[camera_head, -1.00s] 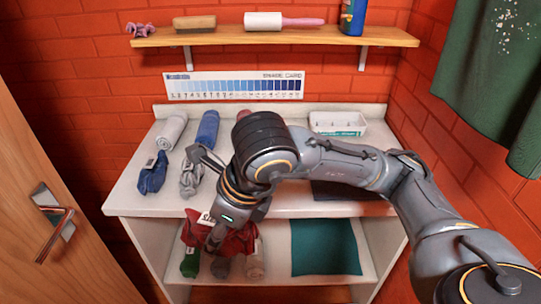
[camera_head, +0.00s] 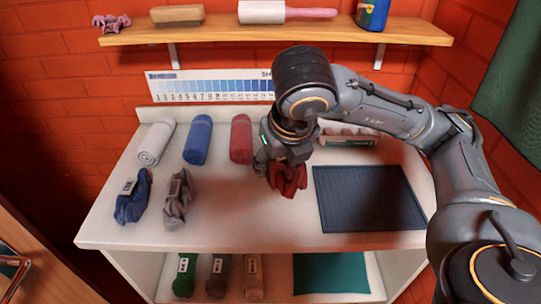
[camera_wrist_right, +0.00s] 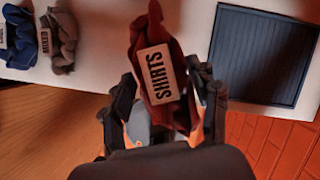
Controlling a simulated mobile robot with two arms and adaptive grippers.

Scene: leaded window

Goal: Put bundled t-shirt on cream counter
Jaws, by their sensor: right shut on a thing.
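The bundled t-shirt (camera_head: 287,180) is dark red and crumpled. My left gripper is not in view.
White (camera_head: 157,141), blue (camera_head: 198,140) and red (camera_head: 241,138) rolls lie at the counter's back. Blue (camera_head: 133,197) and grey (camera_head: 177,198) labelled bundles lie at left. A dark mat (camera_head: 368,198) lies at right, a white tray (camera_head: 347,133) behind. The front middle is clear.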

